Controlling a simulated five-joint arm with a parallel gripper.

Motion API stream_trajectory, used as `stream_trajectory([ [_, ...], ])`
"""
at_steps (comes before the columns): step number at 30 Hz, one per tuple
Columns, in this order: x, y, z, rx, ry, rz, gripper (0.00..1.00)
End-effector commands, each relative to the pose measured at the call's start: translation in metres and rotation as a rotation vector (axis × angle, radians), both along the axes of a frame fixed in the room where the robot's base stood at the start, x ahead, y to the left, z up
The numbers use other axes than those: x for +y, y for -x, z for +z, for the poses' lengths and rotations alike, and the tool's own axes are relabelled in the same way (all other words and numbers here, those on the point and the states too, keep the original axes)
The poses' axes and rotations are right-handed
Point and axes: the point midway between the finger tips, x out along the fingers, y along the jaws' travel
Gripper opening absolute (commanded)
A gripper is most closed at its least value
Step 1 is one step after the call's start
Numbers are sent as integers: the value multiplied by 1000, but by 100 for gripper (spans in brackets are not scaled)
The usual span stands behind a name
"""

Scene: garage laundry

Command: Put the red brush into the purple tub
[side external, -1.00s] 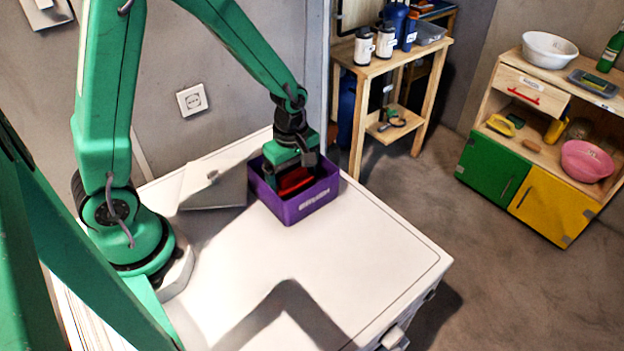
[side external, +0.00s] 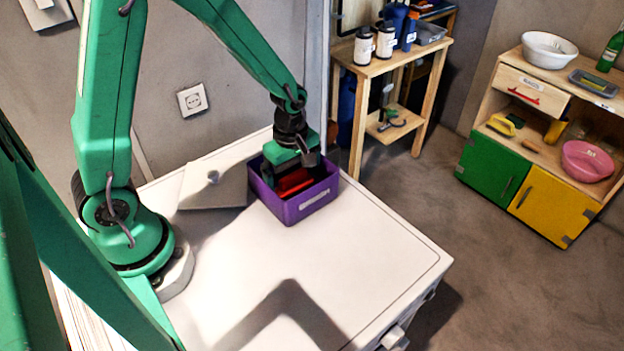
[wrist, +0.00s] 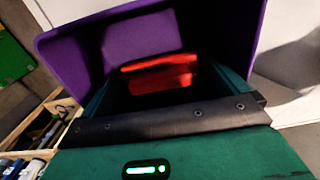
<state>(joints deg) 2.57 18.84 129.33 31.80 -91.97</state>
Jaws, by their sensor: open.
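The purple tub (side external: 305,205) stands on the white machine top near its back edge. It also shows in the wrist view (wrist: 75,60), where it fills the upper part. The red brush (side external: 295,183) is inside the tub, below my gripper; in the wrist view it is a red shape (wrist: 160,74) between the jaws, partly in shadow. My gripper (side external: 292,172) is open and reaches down into the tub over the brush. The jaws hide part of the brush, and I cannot tell whether they touch it.
A light flat panel or lid (side external: 213,186) lies left of the tub. The white machine top (side external: 330,260) is clear in front. A wooden stand (side external: 395,62) with bottles is behind, and a wooden cabinet (side external: 540,85) with bowls stands at the right.

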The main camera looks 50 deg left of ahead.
Motion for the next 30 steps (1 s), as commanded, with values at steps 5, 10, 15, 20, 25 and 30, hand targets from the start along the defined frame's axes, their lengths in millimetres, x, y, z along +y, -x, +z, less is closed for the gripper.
stream_trajectory([
  [5,0,-1,12,-3,0,0,99],
  [10,0,-1,32,-4,0,0,99],
  [15,0,-1,56,-6,0,0,99],
  [20,0,-1,82,-5,0,0,99],
  [25,0,-1,104,-4,0,0,99],
  [30,0,0,116,-1,0,0,99],
])
